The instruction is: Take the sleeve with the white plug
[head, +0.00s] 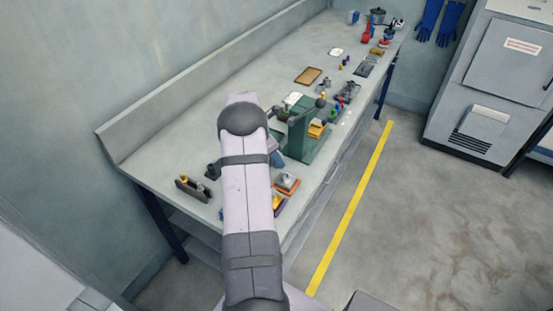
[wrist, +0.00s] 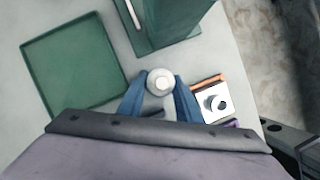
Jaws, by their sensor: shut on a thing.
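In the wrist view, a pale grey round sleeve with a white plug (wrist: 161,80) in its top stands between the two blue fingers of my gripper (wrist: 160,88). The fingers touch it from both sides and are shut on it. I see it from above, so its lower part is hidden and I cannot tell whether it rests on the bench. In the head view my arm covers the sleeve and most of the gripper.
A green upright stand (head: 304,135) is close ahead of the gripper. A flat green tray (wrist: 33,68) lies left in the wrist view. An orange-edged block with a white top (wrist: 215,103) is close on the right. A dark rack (head: 190,188) sits at the bench's near end.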

